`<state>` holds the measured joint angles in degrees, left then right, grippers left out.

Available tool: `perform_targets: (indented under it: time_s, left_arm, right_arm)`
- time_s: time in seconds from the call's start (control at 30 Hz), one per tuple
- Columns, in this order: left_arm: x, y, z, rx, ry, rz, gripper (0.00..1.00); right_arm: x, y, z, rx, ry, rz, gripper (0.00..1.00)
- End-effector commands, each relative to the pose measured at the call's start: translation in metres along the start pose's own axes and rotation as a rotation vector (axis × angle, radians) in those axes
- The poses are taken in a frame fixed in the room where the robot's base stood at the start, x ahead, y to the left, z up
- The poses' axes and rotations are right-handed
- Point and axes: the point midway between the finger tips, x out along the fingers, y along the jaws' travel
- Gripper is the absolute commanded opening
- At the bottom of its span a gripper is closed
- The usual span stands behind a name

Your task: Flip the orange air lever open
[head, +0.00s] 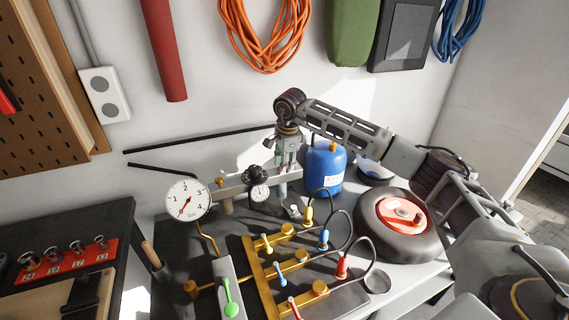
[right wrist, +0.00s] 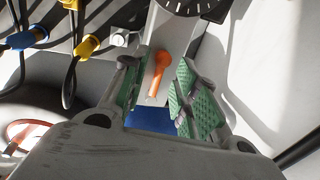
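The orange air lever (right wrist: 158,70) shows in the right wrist view on a light grey bar, its round end up and its handle pointing down. My right gripper (right wrist: 160,88) is open, with a green-padded finger on each side of the lever's lower part. A gap shows between the lever and each finger. In the head view my right gripper (head: 286,164) points down over the right end of the grey bar (head: 230,189), and I cannot make out the lever there. My left gripper is in neither view.
A blue canister (head: 326,168) stands right beside the right gripper. A large pressure gauge (head: 188,199) is at the bar's left, and a small gauge (head: 259,193) sits nearer. Yellow pipes with coloured hose plugs (head: 270,270) fill the front. A wheel (head: 398,222) lies at the right.

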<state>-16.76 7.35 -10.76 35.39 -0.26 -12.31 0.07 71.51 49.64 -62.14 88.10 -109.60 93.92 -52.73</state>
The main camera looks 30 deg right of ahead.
Motion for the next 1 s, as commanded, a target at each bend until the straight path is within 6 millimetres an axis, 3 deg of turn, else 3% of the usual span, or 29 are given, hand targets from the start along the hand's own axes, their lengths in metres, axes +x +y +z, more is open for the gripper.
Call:
perform_targets:
  time_s: [0.17, 0.27, 0.47, 1.0]
  left_arm:
    - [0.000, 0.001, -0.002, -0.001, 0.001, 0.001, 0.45]
    - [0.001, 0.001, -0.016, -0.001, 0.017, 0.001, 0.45]
    - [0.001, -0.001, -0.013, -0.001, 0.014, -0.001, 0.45]
    - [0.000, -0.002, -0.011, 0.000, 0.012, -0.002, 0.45]
  right_arm:
    - [0.000, 0.000, 0.000, 0.000, 0.000, 0.000, 0.31]
    - [-0.001, 0.000, 0.000, 0.000, 0.000, 0.000, 0.31]
    - [-0.009, -0.001, 0.000, 0.000, -0.001, -0.001, 0.31]
    - [-0.080, -0.001, 0.000, 0.000, 0.000, -0.002, 0.31]
